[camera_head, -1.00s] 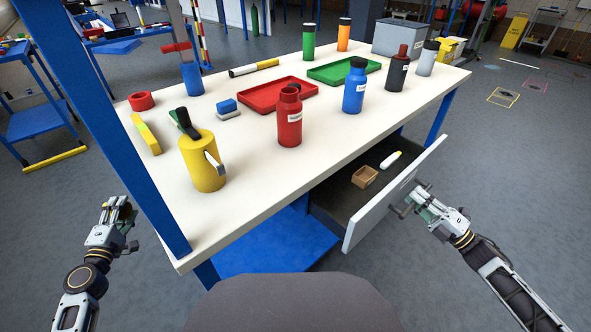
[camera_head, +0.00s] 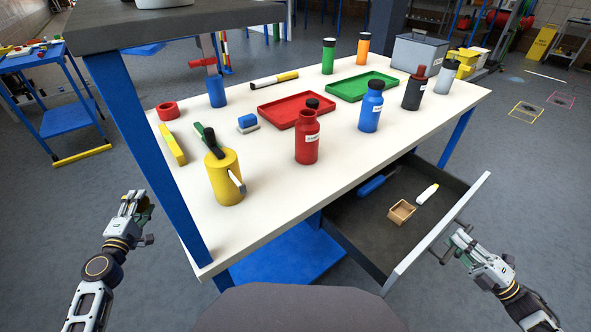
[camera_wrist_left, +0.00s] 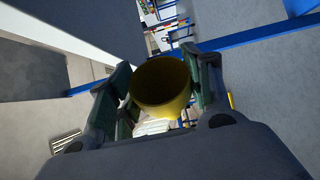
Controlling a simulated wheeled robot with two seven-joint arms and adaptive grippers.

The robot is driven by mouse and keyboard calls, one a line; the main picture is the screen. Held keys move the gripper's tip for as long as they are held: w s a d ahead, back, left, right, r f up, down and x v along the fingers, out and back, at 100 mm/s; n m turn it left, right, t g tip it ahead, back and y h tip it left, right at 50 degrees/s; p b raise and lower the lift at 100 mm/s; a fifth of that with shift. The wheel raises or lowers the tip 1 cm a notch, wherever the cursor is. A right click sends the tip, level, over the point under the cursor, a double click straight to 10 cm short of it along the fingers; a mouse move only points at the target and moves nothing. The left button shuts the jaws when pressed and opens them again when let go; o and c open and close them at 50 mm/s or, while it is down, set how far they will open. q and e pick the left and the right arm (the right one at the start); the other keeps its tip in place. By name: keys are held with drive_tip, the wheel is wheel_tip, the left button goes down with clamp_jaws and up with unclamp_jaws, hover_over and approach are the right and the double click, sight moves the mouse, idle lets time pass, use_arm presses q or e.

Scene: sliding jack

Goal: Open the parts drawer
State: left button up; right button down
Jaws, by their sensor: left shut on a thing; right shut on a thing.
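The parts drawer (camera_head: 362,225) stands pulled well out from under the white-topped bench (camera_head: 270,215). Its pale front panel (camera_head: 425,248) is at the lower right. My right gripper (camera_head: 457,242) is at the outer face of this panel, shut on the drawer handle (camera_head: 463,230), which it partly hides. My left gripper (camera_head: 137,206) is left of the bench, away from the drawer. In the left wrist view, a yellow round hollow thing (camera_wrist_left: 160,88) sits between its fingers; I cannot make it out in the head view.
In the drawer lie a small brown box (camera_head: 401,211), a white tube with a yellow end (camera_head: 428,193) and a blue thing (camera_head: 371,186). The bench top holds bottles, a red tray (camera_head: 280,114), a green tray (camera_head: 350,88) and a yellow jug (camera_head: 224,180). Floor right of the drawer is clear.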

drive_tip(key=shift+s+d, duration=0.25)
drive_tip(key=c, duration=1.5)
unclamp_jaws()
drive_tip(key=shift+o, duration=0.2)
drive_tip(key=v, duration=1.2)
drive_tip(key=shift+s, duration=0.2)
